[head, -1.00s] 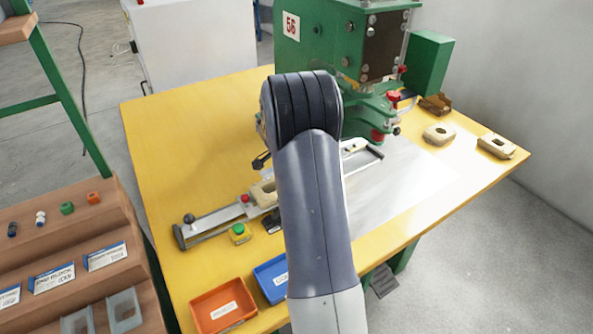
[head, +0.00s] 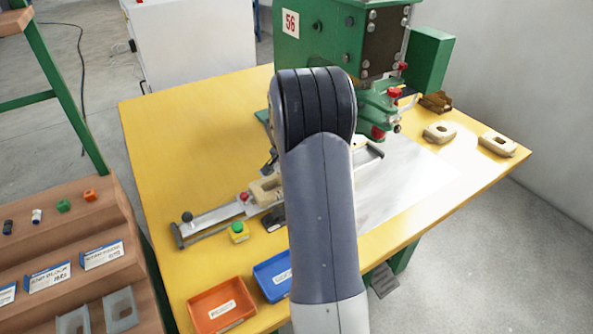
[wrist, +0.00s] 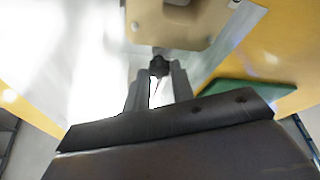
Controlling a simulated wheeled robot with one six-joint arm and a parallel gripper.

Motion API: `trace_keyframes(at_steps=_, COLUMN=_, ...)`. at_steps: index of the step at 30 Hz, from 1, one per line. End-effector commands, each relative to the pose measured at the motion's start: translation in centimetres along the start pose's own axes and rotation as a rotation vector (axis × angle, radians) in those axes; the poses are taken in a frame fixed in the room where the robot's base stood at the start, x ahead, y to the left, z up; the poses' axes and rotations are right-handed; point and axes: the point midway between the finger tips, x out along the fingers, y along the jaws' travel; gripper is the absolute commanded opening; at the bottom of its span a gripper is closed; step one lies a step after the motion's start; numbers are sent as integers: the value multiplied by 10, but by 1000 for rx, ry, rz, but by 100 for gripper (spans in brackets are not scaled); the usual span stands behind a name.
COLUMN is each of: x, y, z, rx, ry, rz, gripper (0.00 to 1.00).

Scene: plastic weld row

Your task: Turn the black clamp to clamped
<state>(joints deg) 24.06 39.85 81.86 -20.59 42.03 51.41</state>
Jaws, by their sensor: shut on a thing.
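The black clamp shows in the wrist view as a dark knob (wrist: 159,66) between the fingertips of my gripper (wrist: 158,78). My gripper is shut on this knob. The two grey fingers stand on either side of it. A beige block (wrist: 185,20) lies just beyond the knob. In the head view my arm hides the gripper and most of the clamp. A small dark part (head: 270,162) shows at the arm's left edge, beside the long metal fixture (head: 215,217). The clamp's exact angle cannot be told.
The fixture lies across the yellow table (head: 180,140) under the green machine (head: 330,35). A yellow-green button (head: 239,231), an orange tray (head: 220,305) and a blue tray (head: 274,277) are in front. Two beige parts, one of them here (head: 439,132), lie at right. The table's left is clear.

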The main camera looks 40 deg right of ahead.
Motion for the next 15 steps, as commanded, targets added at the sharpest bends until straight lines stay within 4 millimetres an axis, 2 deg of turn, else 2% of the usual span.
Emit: trace_keyframes(at_steps=15, x=-1, y=4, z=-1, rx=-333, ry=-1, rz=-138, gripper=1)
